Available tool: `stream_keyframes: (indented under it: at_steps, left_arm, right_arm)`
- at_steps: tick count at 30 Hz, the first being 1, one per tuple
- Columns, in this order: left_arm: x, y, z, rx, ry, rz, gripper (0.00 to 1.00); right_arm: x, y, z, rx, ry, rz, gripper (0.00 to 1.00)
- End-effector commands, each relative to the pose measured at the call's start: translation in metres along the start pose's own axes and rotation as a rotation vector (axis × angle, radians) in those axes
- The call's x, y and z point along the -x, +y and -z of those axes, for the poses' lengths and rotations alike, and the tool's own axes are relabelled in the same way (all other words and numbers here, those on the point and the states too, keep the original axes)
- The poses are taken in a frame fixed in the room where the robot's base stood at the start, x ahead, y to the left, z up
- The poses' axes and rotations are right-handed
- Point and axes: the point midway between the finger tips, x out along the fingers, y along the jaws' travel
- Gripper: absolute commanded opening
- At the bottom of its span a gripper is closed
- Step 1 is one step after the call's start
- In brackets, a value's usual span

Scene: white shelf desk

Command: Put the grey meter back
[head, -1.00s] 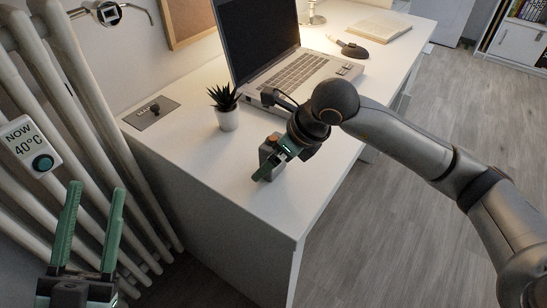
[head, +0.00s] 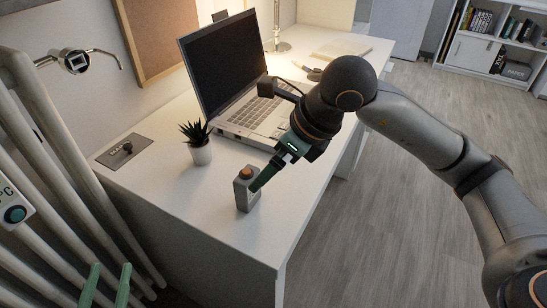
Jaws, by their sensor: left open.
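The grey meter (head: 242,196), a small upright box with an orange-brown knob on top, stands on the white desk near its front edge. My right gripper (head: 257,186) reaches in from the right. Its green finger ends are at the meter's right side. Their far ends are partly hidden, so I cannot tell whether they touch or grasp it. My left gripper (head: 107,286) is at the bottom left, open and empty, in front of the radiator and well away from the meter. Only its two green fingers show.
A potted plant (head: 201,154) and an open laptop (head: 239,106) stand behind the meter. A dark plate with a knob (head: 124,150) lies at the desk's left end. The radiator (head: 50,170) is at left. Bare desk lies left of the meter.

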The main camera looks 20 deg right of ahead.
Motion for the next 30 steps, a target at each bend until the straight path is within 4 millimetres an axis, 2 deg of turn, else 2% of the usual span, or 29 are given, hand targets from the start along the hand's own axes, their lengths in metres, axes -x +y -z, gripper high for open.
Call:
stream_keyframes:
  at_steps: [2, 5, 8, 11, 12, 15, 18, 20, 23, 24, 26, 28, 30]
  left_arm:
    - [0.001, 0.001, -0.005, 0.006, -0.022, 0.0, 0.5]
    - [0.001, 0.001, -0.008, 0.009, -0.031, -0.001, 0.5]
    - [0.001, 0.001, -0.008, 0.009, -0.032, -0.001, 0.5]
    - [0.001, 0.001, -0.008, 0.009, -0.032, -0.001, 0.5]
    - [0.001, 0.001, -0.008, 0.009, -0.031, 0.0, 0.5]
    - [0.001, 0.001, -0.008, 0.009, -0.031, 0.0, 0.5]
    - [0.001, 0.001, -0.008, 0.009, -0.031, 0.0, 0.5]
    - [0.001, 0.001, -0.008, 0.009, -0.03, 0.0, 0.5]
    - [0.001, 0.001, -0.007, 0.008, -0.03, 0.0, 0.5]
    - [0.001, 0.001, -0.007, 0.009, -0.03, 0.0, 0.5]
    - [0.001, 0.001, -0.007, 0.008, -0.03, 0.0, 0.5]
    - [0.001, 0.001, -0.007, 0.008, -0.03, 0.0, 0.5]
    - [0.001, 0.001, -0.007, 0.008, -0.029, 0.0, 0.5]
  right_arm:
    - [0.004, 0.002, 0.0, 0.001, -0.001, -0.007, 1.0]
    - [-0.002, 0.021, 0.002, 0.007, -0.007, -0.091, 1.0]
    - [-0.015, 0.066, 0.005, 0.005, -0.026, -0.295, 1.0]
    - [-0.018, 0.129, 0.006, -0.039, -0.077, -0.598, 1.0]
    - [-0.012, 0.155, 0.005, -0.077, -0.106, -0.736, 1.0]
    - [0.013, 0.201, -0.004, -0.223, -0.196, -1.06, 1.0]
    - [0.043, 0.219, -0.02, -0.438, -0.295, -1.345, 1.0]
    - [0.058, 0.215, -0.031, -0.6, -0.359, -1.49, 1.0]
    - [0.071, 0.19, -0.045, -0.919, -0.465, -1.683, 1.0]
    - [0.07, 0.175, -0.048, -1.064, -0.504, -1.74, 1.0]
    - [0.062, 0.149, -0.048, -1.297, -0.559, -1.801, 1.0]
    - [0.043, 0.117, -0.04, -1.585, -0.613, -1.834, 1.0]
    - [0.017, 0.09, -0.022, -1.87, -0.649, -1.823, 1.0]
